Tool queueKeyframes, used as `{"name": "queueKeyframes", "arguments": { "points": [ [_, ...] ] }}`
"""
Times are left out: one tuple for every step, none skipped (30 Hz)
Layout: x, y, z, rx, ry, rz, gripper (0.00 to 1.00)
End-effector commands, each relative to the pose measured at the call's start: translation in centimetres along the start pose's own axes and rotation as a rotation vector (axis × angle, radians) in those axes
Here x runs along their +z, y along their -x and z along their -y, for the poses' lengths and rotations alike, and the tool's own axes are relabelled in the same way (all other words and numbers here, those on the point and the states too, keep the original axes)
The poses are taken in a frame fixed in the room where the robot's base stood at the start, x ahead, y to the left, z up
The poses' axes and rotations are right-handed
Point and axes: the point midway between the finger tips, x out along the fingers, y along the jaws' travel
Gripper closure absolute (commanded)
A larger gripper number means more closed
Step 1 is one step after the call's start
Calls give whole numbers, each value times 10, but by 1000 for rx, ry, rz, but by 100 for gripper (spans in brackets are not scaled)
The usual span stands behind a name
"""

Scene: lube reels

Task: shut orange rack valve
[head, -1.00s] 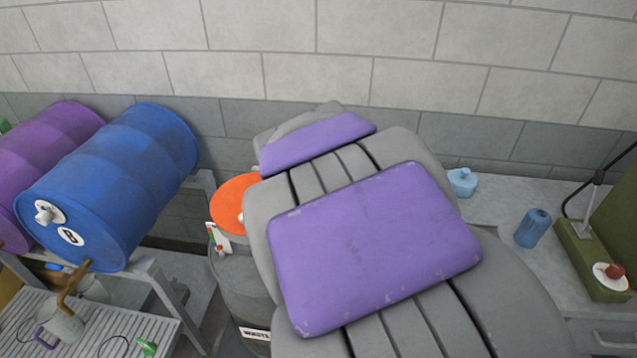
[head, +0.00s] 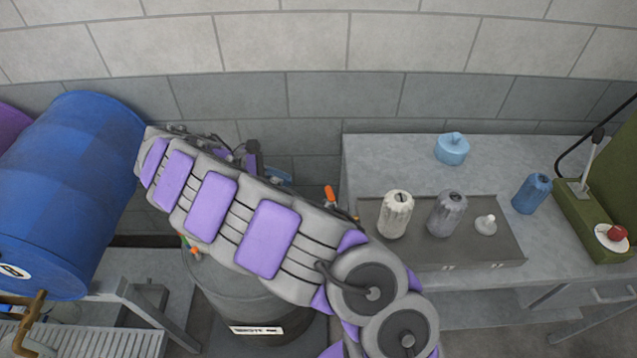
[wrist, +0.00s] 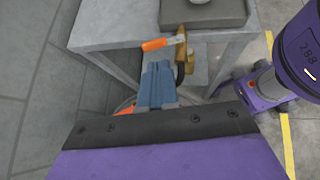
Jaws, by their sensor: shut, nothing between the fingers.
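The orange valve handle (wrist: 155,44) shows in the wrist view, sticking out to the left of a brass valve body (wrist: 181,50) at the edge of a grey bench. An upright orange handle (head: 330,195) stands by the bench's left edge in the head view, its lower part hidden behind my arm. My gripper (wrist: 157,70) has blue fingers, shut and empty, just below the handle in the wrist picture. I cannot tell whether they touch it. In the head view my arm hides most of the gripper.
A blue drum (head: 70,190) lies on a rack at the left. A grey waste drum (head: 240,300) stands below my arm. The bench carries a tray (head: 490,250) with bottles, a light blue container (head: 452,149) and a blue bottle (head: 533,194).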

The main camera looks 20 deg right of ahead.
Motion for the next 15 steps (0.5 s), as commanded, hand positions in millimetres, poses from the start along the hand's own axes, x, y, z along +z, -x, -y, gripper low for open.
{"name": "queueKeyframes", "arguments": {
  "points": [
    [-11, 2, -1, 11, 34, 0, 100],
    [-16, 2, -1, 15, 51, 1, 100],
    [-20, 3, -1, 21, 68, 2, 100],
    [-23, 4, -1, 24, 78, 3, 100],
    [-26, 4, -1, 26, 87, 4, 100],
    [-28, 4, -1, 28, 95, 4, 100],
    [-29, 3, -1, 29, 98, 4, 100],
    [-29, 1, -1, 29, 100, 4, 100],
    [-29, -2, -2, 30, 101, 4, 100],
    [-29, -4, -2, 30, 100, 4, 100],
    [-29, -8, -2, 31, 99, 3, 100],
    [-29, -13, -3, 30, 98, 3, 100],
    [-28, -18, -2, 29, 97, 4, 100],
    [-28, -24, -2, 27, 96, 5, 100],
    [-29, -32, -2, 25, 97, 5, 100]
  ]
}}
